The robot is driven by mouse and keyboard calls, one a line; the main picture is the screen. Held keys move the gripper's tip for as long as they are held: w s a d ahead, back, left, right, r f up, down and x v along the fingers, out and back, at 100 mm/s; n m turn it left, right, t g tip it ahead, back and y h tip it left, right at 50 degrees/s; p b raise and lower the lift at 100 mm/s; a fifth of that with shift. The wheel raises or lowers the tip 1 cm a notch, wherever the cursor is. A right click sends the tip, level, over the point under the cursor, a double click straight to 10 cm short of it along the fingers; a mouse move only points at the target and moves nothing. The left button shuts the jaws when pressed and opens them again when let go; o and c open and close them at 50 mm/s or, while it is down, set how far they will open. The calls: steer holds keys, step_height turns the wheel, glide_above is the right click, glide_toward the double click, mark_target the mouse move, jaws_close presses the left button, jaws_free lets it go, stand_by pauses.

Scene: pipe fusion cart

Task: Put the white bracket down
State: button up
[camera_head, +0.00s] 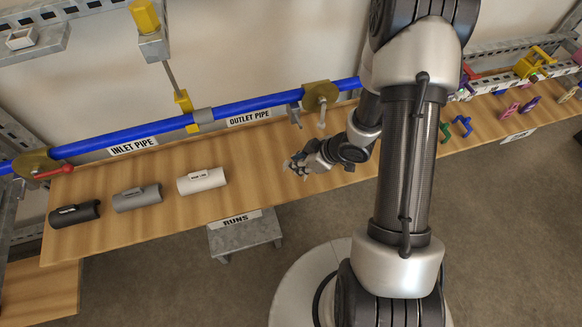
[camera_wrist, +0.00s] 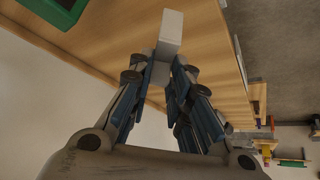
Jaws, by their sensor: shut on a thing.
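The white bracket (camera_wrist: 170,27) shows in the wrist view as a pale block between my fingertips. My gripper (camera_wrist: 160,68) is shut on it, and the bracket's far end sticks out past the fingers. In the head view my gripper (camera_head: 292,165) is over the wooden bench (camera_head: 260,158), right of the white pipe sleeve and below the outlet pipe label. The bracket is too small there to make out clearly. I cannot tell whether it touches the bench.
Black (camera_head: 75,214), grey (camera_head: 137,197) and white (camera_head: 202,180) sleeves lie left of my gripper. The blue pipe (camera_head: 260,104) runs behind, with a hanging valve (camera_head: 321,97). Coloured brackets (camera_head: 462,125) lie at right. The bench between the white sleeve and my gripper is clear.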

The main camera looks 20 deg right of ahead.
steer(key=shift+w+a, duration=0.75)
steer(key=shift+w, duration=0.05)
steer(key=shift+w+a+f+b, duration=0.1)
steer(key=shift+w+f+b, duration=0.05)
steer(key=shift+f+b, duration=1.45)
steer(key=shift+f, duration=0.2)
steer(key=shift+f, duration=0.15)
steer(key=o, duration=0.8)
steer(key=shift+r+p, duration=0.3)
steer(key=shift+p, duration=0.05)
steer(key=p+v, duration=0.6)
steer(key=v, duration=0.6)
